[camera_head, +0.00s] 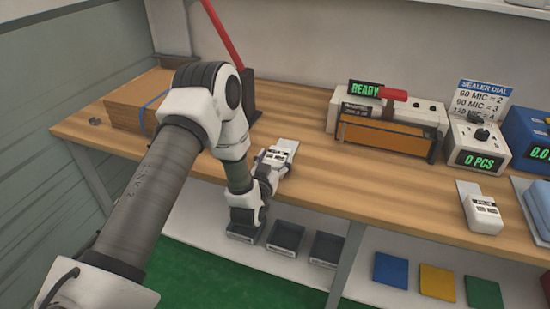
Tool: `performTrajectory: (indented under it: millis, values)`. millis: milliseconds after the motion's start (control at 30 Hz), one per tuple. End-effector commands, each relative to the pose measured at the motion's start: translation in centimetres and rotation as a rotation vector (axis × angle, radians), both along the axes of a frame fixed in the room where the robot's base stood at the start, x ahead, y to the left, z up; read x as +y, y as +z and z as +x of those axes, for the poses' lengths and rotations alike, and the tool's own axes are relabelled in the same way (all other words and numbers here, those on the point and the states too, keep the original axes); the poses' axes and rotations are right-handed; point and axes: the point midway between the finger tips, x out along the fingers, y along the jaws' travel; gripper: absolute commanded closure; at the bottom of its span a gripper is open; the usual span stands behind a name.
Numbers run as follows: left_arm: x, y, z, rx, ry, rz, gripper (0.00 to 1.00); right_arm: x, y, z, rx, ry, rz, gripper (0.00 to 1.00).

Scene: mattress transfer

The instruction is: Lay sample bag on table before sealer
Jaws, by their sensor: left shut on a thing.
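My left arm comes in from the left, and my left gripper (273,163) is low at the table's front edge, left of the middle. It is shut on a white sample bag (286,146) with a dark-printed label. The gripper covers part of the bag, and I cannot tell if the bag touches the table. The sealer (385,138), with an orange front, a red handle and a green READY display, stands at the back, right of the bag. The wooden table (340,182) is bare in front of the sealer. My right gripper is not in view.
Cardboard sheets (135,100) lie at the left, near a red lever (223,35). Dark trays (285,238) and coloured squares (390,270) sit on the shelf below.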

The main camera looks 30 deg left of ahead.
Motion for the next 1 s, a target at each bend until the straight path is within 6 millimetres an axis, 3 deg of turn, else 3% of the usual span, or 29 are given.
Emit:
performTrajectory:
  millis: [67,100,167,567,1000]
  values:
    - [0.0,-0.4,0.0,0.000,0.000,0.000,0.67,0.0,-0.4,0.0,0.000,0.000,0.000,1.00]
    - [0.0,-0.4,0.0,0.000,0.000,0.000,0.24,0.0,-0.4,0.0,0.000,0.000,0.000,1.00]
    - [0.0,-0.3,0.0,0.000,0.000,0.000,0.03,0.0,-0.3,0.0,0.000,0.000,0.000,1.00]
    - [-0.1,-0.5,-0.4,0.002,0.000,-0.001,0.03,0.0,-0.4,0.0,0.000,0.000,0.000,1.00]
    - [-2.8,-0.9,-7.1,0.002,0.000,-0.001,0.03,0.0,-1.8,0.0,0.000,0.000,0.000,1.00]
